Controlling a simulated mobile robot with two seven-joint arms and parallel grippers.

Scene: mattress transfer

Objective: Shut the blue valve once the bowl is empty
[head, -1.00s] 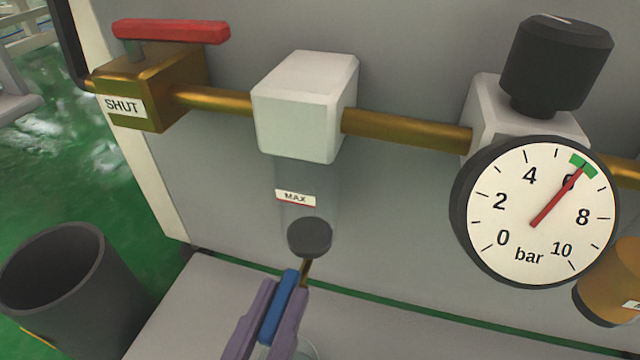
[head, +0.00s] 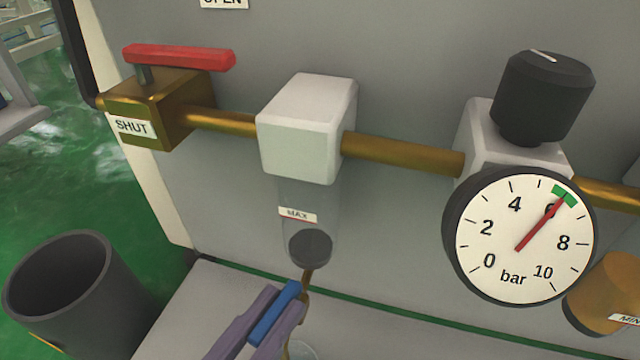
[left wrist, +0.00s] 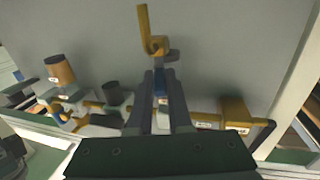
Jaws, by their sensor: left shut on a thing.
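The blue valve (head: 274,314) is a small blue lever on a brass stem (head: 306,282) below the bowl. My left gripper (head: 285,297), with purple fingers, is shut on the blue lever, one finger on each side. The lever tilts up to the right. In the left wrist view a bit of the blue lever (left wrist: 160,87) shows between the fingers (left wrist: 158,95). The bowl (head: 308,225) is clear, with a MAX label and a dark round bottom. I see no liquid line in it, but its contents are hard to make out. My right gripper is not in view.
A white block (head: 308,130) sits above the bowl on a brass pipe (head: 400,153). A red-handled valve (head: 180,57) marked SHUT is at left. A gauge (head: 518,236) reads about 6 bar. A dark bucket (head: 60,285) stands at lower left.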

